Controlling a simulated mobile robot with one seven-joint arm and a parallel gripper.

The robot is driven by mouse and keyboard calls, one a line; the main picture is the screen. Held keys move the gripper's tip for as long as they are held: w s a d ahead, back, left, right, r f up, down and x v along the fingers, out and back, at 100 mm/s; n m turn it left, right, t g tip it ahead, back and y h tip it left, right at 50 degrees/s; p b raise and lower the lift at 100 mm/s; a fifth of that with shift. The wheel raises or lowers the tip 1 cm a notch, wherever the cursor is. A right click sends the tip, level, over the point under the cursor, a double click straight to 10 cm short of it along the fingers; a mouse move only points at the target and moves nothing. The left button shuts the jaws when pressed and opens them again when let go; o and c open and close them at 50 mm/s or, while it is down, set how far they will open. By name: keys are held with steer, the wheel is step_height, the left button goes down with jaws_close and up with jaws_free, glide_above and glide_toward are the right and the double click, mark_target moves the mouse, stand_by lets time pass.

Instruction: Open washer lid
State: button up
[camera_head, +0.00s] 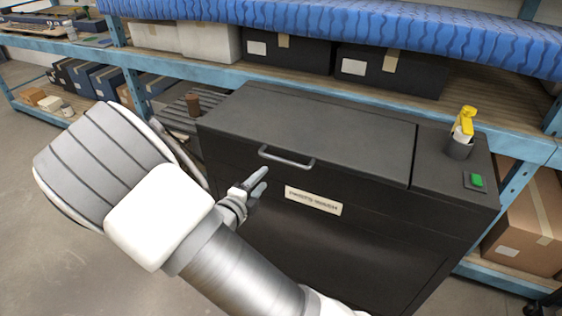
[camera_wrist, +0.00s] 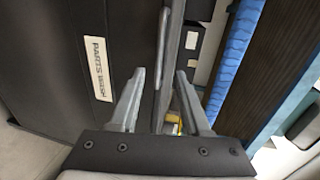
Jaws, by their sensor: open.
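The washer (camera_head: 330,245) is a black cabinet with a white label on its front. Its dark flat lid (camera_head: 325,118) lies closed on top. A grey bar handle (camera_head: 287,161) runs along the lid's front edge. My gripper (camera_head: 256,182) is in front of the washer, just left of and a little below the handle. In the wrist view my gripper (camera_wrist: 160,75) is open and empty, and the handle (camera_wrist: 164,50) appears beyond the gap between the fingertips. The fingers look apart from the handle. My wrist and forearm hide part of the washer's lower front.
A yellow-topped spray bottle (camera_head: 463,126) stands in a dark holder on the washer's right top, near a green button (camera_head: 477,180). A blue-framed shelf (camera_head: 300,78) with boxes stands close behind. A cardboard box (camera_head: 525,220) is at right. Floor is clear at left.

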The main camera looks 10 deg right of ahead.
mark_target(280, 161)
steer(key=b+x, duration=0.1)
steer(key=x, duration=1.2)
jaws_close()
stand_by(1.0)
